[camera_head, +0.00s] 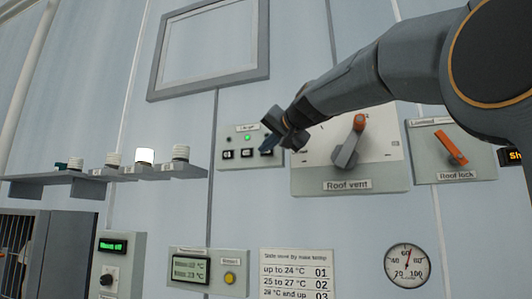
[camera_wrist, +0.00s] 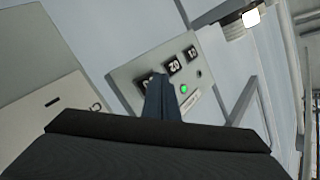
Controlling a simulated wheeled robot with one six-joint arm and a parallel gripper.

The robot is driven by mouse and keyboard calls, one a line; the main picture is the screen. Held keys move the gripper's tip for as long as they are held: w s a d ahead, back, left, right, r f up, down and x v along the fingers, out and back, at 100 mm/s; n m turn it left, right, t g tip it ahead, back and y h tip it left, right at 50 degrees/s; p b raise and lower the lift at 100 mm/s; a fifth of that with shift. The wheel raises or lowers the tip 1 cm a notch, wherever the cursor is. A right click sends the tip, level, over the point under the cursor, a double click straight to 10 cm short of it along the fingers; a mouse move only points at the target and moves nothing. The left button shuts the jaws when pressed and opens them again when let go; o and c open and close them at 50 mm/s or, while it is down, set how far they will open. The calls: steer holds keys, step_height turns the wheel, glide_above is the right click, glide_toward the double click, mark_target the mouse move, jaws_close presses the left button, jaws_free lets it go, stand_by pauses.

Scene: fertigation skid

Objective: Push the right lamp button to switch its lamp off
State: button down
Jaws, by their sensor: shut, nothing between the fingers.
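A small grey button panel (camera_head: 232,133) hangs on the wall in the middle of the head view. It bears dark numbered buttons in a row (camera_head: 246,153) and a lit green indicator (camera_head: 247,138). The panel also shows in the wrist view (camera_wrist: 130,75), with buttons marked 01 (camera_wrist: 191,53) and 02 (camera_wrist: 174,67) clear. My gripper (camera_head: 268,145) is shut and empty, its tip over the third, rightmost button, which it partly hides. In the wrist view the fingers (camera_wrist: 161,95) overlap that button; I cannot tell whether they touch it. One lamp (camera_head: 146,156) on the left shelf glows white.
Unlit lamps (camera_head: 113,160) (camera_head: 180,152) flank the glowing one on the shelf (camera_head: 60,187). The roof vent panel (camera_head: 310,180) with its lever (camera_head: 348,145) is close right of my gripper. The roof lock panel (camera_head: 470,168) is farther right. Display boxes and a gauge (camera_head: 407,264) are below.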

steer(key=s+a, duration=0.2)
steer(key=s, duration=0.3)
steer(key=shift+s, duration=0.35)
stand_by(0.6)
steer(key=d+f+g+h, duration=0.2)
steer(key=d+f, duration=0.1)
steer(key=f, duration=1.1)
steer(key=s+d+f+g+h, duration=0.15)
steer(key=d+f, duration=0.25)
steer(key=f, duration=1)
steer(key=d+f+g+h, duration=0.1)
steer(key=d+f+g, duration=0.2)
steer(key=f, duration=1.1)
steer(key=s+d+f+n+g+h, duration=0.1)
steer(key=s+d+f+g, duration=0.2)
steer(key=s+f, duration=1.1)
steer(key=s+d+f+n+g+h, duration=0.1)
steer(key=s+d+f+g, duration=0.3)
steer(key=s+f, duration=1)
steer(key=d+f, duration=0.1)
steer(key=d, duration=0.1)
steer(key=shift+d+f, duration=0.3)
steer(key=shift+d, duration=0.05)
steer(key=shift+h, duration=0.25)
